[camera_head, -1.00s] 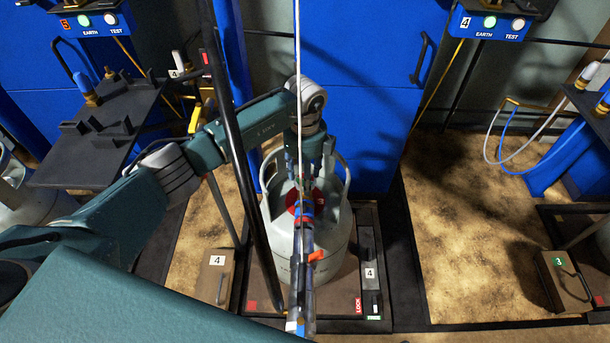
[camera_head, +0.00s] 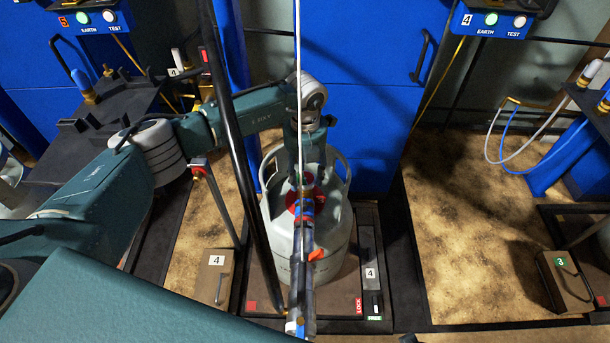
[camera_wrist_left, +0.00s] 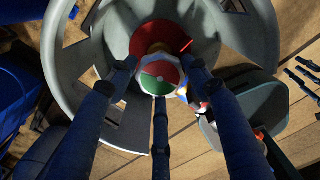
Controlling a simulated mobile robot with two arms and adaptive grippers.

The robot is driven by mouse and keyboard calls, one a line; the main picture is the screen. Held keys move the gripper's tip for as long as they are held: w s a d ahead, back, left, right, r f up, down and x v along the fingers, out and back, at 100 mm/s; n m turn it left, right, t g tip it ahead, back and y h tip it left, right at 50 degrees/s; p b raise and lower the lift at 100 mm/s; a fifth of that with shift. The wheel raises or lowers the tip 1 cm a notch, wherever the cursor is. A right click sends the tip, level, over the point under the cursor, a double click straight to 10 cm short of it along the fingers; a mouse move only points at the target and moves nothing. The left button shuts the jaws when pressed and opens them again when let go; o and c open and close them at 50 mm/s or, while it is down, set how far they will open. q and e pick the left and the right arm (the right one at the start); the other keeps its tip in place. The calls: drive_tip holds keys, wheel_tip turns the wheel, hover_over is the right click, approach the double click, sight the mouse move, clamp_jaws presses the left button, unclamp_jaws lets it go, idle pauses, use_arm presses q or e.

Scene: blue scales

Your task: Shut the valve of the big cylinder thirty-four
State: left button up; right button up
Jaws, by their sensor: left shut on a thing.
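The big grey cylinder (camera_head: 330,238) stands upright on the scale numbered 4, with a red area around its valve at the top. My left gripper (camera_head: 304,188) reaches down to that valve from above, partly hidden by hanging equipment. In the left wrist view, the valve's round knob (camera_wrist_left: 158,77), with red, green and white on its top, sits between the fingers of my left gripper (camera_wrist_left: 157,90). The fingers are closed around the knob. The cylinder's collar (camera_wrist_left: 72,60) surrounds it. No number thirty-four is readable. My right gripper does not show.
A filling tool (camera_head: 303,265) hangs on a thin line in front of the cylinder. A black pole (camera_head: 240,150) slants close to my left arm. A box marked 4 (camera_head: 213,278) stands left of the scale platform (camera_head: 335,308). Open floor (camera_head: 460,230) lies to the right.

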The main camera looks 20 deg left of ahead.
use_arm(q)
drive_tip(key=m, duration=0.2)
drive_tip(key=m+b, duration=0.1)
drive_tip(key=shift+w+r+m, duration=0.15)
drive_tip(key=shift+w+m, duration=0.1)
drive_tip(key=shift+m, duration=0.15)
drive_tip(key=m+b, duration=0.1)
drive_tip(key=m, duration=0.5)
drive_tip(key=shift+b, duration=0.35)
drive_tip(key=m+b, duration=0.2)
drive_tip(key=m, duration=0.5)
drive_tip(key=shift+d, duration=0.1)
drive_tip(key=shift+s+m, duration=0.1)
drive_tip(key=shift+m, duration=0.5)
drive_tip(key=shift+m+b, duration=0.5)
drive_tip(key=shift+m, duration=1)
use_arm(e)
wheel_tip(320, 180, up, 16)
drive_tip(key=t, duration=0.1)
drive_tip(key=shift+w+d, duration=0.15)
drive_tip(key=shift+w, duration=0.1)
use_arm(q)
drive_tip(key=shift+s+d, duration=0.1)
drive_tip(key=o, duration=1.2)
drive_tip(key=shift+c, duration=0.2)
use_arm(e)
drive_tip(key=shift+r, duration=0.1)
